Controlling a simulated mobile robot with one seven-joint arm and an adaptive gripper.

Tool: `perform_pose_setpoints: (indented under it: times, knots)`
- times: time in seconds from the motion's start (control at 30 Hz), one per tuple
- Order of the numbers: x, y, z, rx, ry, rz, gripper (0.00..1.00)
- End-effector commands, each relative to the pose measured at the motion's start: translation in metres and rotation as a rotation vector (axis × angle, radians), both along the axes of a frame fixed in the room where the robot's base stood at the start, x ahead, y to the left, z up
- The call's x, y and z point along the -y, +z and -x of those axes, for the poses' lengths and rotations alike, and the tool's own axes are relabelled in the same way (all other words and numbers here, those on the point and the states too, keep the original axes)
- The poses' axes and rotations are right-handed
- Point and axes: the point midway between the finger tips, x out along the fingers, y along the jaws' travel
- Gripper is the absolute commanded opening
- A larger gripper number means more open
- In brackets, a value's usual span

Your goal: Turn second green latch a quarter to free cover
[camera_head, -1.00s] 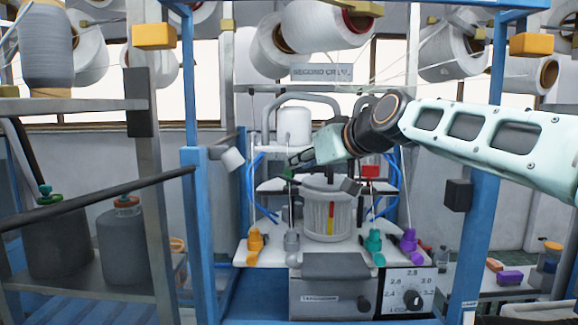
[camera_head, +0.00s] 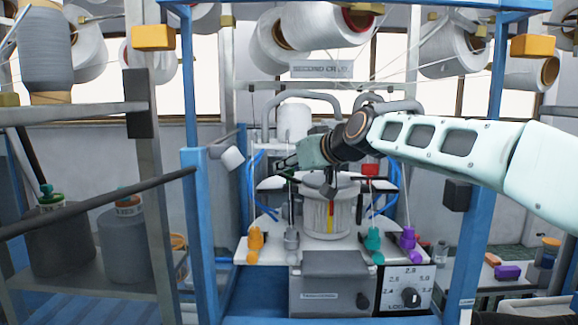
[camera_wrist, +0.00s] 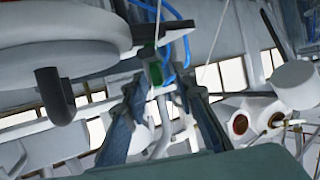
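A small green latch (camera_wrist: 153,72) shows in the wrist view at the end of a dark arm-like piece beside the white round body. In the head view a green piece (camera_head: 285,173) shows at the left of the white ribbed cylinder (camera_head: 328,214), partly hidden by my gripper (camera_head: 284,162). In the wrist view my gripper (camera_wrist: 162,84) has its fingers apart, with the latch near the tips and between them in the picture. Whether a finger touches it I cannot tell. No second green latch is clearly visible.
The white plate (camera_head: 262,256) carries orange, grey, teal and purple thread guides along its front. Blue frame posts (camera_head: 196,230) stand on both sides. Blue tubes (camera_head: 252,185) and thin yarns run near my gripper. A grey box (camera_head: 336,282) with a dial sits below.

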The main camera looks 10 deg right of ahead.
Motion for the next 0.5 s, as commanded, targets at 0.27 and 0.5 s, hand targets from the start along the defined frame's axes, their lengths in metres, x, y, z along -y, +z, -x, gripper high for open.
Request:
perform_pose_setpoints:
  times: [0.27, 0.5]
  knots:
    - [0.0001, 0.0, 0.0001, 0.0, 0.0, 0.0, 0.12]
    - [0.0001, 0.0001, 0.0002, 0.0, 0.0, 0.0, 0.0]
